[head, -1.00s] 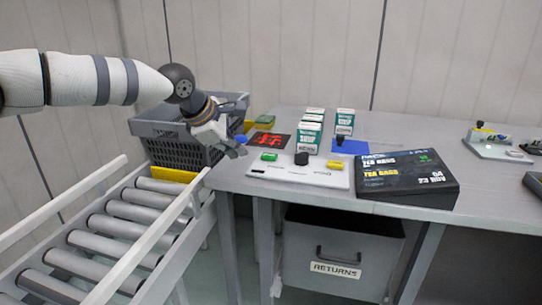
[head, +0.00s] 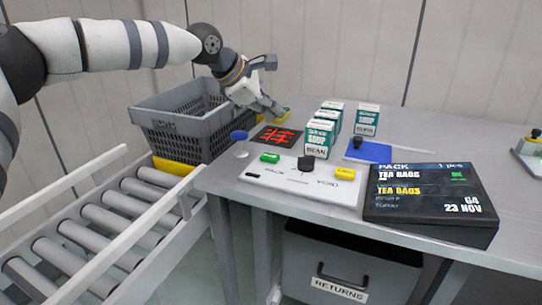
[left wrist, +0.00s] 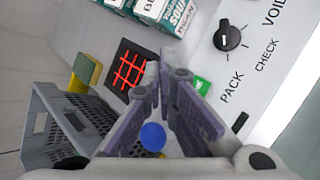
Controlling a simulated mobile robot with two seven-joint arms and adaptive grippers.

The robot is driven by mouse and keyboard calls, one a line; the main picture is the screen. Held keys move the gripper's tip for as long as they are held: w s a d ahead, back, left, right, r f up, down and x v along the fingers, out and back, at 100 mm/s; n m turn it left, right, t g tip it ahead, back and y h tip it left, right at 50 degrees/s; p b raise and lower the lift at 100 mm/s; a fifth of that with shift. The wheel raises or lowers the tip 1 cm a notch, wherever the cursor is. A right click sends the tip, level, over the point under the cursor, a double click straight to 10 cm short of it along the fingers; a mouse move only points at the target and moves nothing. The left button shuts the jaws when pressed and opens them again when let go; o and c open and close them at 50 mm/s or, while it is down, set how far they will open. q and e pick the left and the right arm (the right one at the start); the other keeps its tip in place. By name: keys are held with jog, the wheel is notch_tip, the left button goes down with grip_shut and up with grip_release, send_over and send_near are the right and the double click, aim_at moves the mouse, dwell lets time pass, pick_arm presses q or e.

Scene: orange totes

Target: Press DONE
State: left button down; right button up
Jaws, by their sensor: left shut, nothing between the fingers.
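A white control panel (head: 305,182) lies near the table's front edge, with a green button (head: 270,157), a black knob (head: 306,163) and a yellow button (head: 345,173). PACK and VOID are printed on it; CHECK also shows in the left wrist view. I cannot read DONE anywhere. A blue round-topped thing (head: 239,136) stands left of the panel, at the table's edge. My left gripper (head: 273,112) is shut and empty, above the back left of the table, beyond the panel. In the left wrist view its fingertips (left wrist: 164,72) appear beside the green button (left wrist: 202,86).
A grey crate (head: 185,135) stands at the left by the roller conveyor (head: 110,215). Several soup boxes (head: 319,139) stand behind the panel, near a black pad with red lines (head: 276,137). A black display (head: 430,205) and blue pad (head: 370,152) are at the right.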

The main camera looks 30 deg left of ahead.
aim_at(272, 157)
pick_arm(q)
notch_tip(272, 157, down, 8)
jog(key=shift+f+b, duration=0.1)
jog(key=shift+b, duration=0.5)
pick_arm(e)
jog(key=shift+s+f, duration=0.7)
jog(key=shift+f, duration=0.1)
dwell(0.3)
pick_arm(q)
jog(key=shift+f, duration=0.4)
pick_arm(e)
jog(key=shift+g, duration=0.3)
pick_arm(q)
jog(key=shift+f, duration=0.55)
pick_arm(e)
jog(key=shift+s+f, duration=0.1)
jog(key=shift+s, duration=0.05)
dwell(0.4)
pick_arm(q)
jog(key=shift+r, duration=0.95)
pick_arm(e)
jog(key=shift+w+r, duration=0.25)
pick_arm(q)
jog(key=shift+r, duration=0.1)
jog(key=shift+r+p, duration=0.6)
jog(key=shift+r, duration=1.85)
pick_arm(e)
jog(key=shift+w+r, duration=0.55)
jog(key=shift+r, duration=0.05)
